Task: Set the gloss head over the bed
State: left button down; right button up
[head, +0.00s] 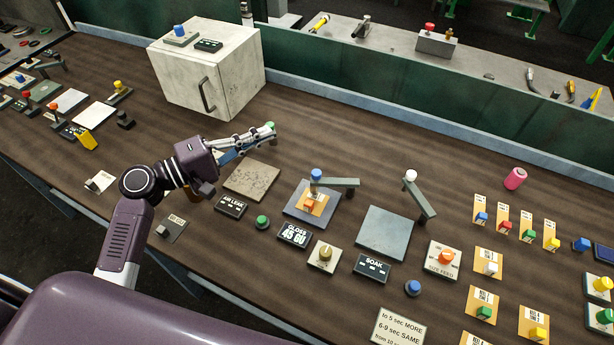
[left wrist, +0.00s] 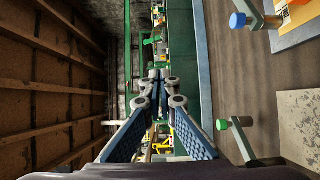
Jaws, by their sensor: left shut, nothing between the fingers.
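The gloss bed (head: 290,206) is a blue-grey plate behind the "GLOSS 45 GU" display (head: 294,234). An orange-topped sample on a tan card (head: 316,210) lies on it. The blue-knobbed arm (head: 342,183), apparently the gloss head, pivots at the bed's back edge and points right, beside the sample. Its blue knob (left wrist: 238,20) shows in the left wrist view. My left gripper (head: 270,132) is shut and empty, left of and behind the bed. In the head view it overlaps a green knob (head: 271,125). In the left wrist view that knob (left wrist: 222,125) is right of the fingers, apart. My right gripper is out of view.
A speckled plate (head: 252,180) with the "AIR LEAK" display (head: 231,206) is left of the bed. A white-knobbed arm (head: 420,198) and plate (head: 385,232) are right. A white cabinet (head: 205,75) stands behind. Bare tabletop lies behind the gloss arm.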

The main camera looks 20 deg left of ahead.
pick_arm(q)
notch_tip(320, 180, down, 14)
jog(key=b, duration=1.2)
jog(key=shift+w+d+r, duration=0.1)
jog(key=shift+r, duration=0.1)
jog(key=shift+w+d+r, duration=0.1)
jog(key=shift+w+d, duration=0.05)
jog(key=p+x, duration=0.3)
jog(key=x, duration=0.6)
jog(key=shift+w+d+r, duration=0.15)
jog(key=shift+d+r, duration=0.05)
jog(key=s+p, duration=0.1)
jog(key=s+d+p, duration=0.1)
jog(key=shift+s+d+f, duration=0.15)
jog(key=shift+s+d, duration=0.05)
jog(key=shift+s, duration=0.15)
jog(key=shift+s+d, duration=0.2)
jog(key=shift+s, duration=0.25)
jog(key=shift+f, duration=0.1)
